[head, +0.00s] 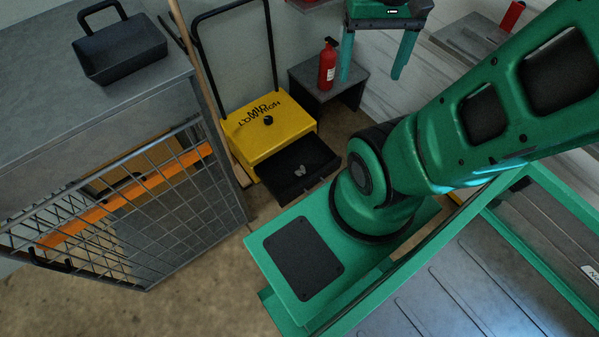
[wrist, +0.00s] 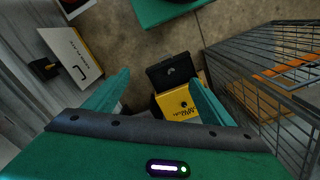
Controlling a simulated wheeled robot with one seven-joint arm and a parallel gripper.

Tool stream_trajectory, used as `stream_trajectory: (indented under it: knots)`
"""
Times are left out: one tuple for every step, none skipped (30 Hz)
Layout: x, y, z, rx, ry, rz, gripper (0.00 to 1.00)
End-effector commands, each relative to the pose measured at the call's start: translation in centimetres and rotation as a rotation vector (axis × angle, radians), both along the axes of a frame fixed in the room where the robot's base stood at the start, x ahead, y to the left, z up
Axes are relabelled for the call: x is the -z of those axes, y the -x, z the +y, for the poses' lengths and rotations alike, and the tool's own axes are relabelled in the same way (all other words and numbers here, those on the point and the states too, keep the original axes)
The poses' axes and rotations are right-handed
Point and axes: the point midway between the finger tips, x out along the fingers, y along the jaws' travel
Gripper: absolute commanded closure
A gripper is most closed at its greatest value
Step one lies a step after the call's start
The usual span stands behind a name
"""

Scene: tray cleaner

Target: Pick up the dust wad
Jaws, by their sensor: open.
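The dust wad appears as a small grey clump (head: 300,170) in the open black drawer (head: 283,182) at the front of a yellow box (head: 262,128). In the wrist view the small grey clump (wrist: 171,71) shows in the dark drawer (wrist: 159,77), between the fingers in the picture but well beyond them. My gripper (head: 370,76) is open and empty at the top of the head view, to the right of the drawer and apart from it. Its two teal fingers (wrist: 160,84) are spread wide in the wrist view.
A wire mesh gate (head: 120,215) stands left of the drawer, below a grey counter (head: 60,95) holding a black box (head: 122,48). Bare floor (head: 215,265) shows in front.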

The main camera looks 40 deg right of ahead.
Motion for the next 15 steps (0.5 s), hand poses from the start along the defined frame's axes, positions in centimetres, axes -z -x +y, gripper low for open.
stream_trajectory:
  knots:
    - [0.4,-1.1,-0.5,-0.009,0.008,0.011,0.23]
    - [0.6,-1.9,-0.9,-0.016,0.015,0.013,0.23]
    - [0.9,-3.1,-1.4,-0.028,0.024,0.014,0.23]
    - [1.3,-4.0,-1.8,-0.037,0.031,0.017,0.23]
    - [1.6,-4.9,-2.2,-0.046,0.038,0.018,0.23]
    - [2.1,-6.2,-2.7,-0.059,0.047,0.019,0.23]
    - [2.6,-7.2,-3.0,-0.07,0.054,0.019,0.23]
    - [3.0,-8.1,-3.4,-0.08,0.059,0.02,0.23]
    - [3.7,-9.3,-3.9,-0.094,0.068,0.022,0.23]
    - [4.2,-10.3,-4.3,-0.104,0.073,0.022,0.23]
    - [4.8,-11.2,-4.6,-0.114,0.078,0.024,0.23]
    - [5.7,-12.4,-5.0,-0.129,0.085,0.024,0.23]
    - [6.3,-13.3,-5.3,-0.141,0.09,0.024,0.23]
    - [7.0,-14.2,-5.6,-0.153,0.093,0.025,0.23]
    - [8.0,-15.4,-6.0,-0.167,0.098,0.026,0.23]
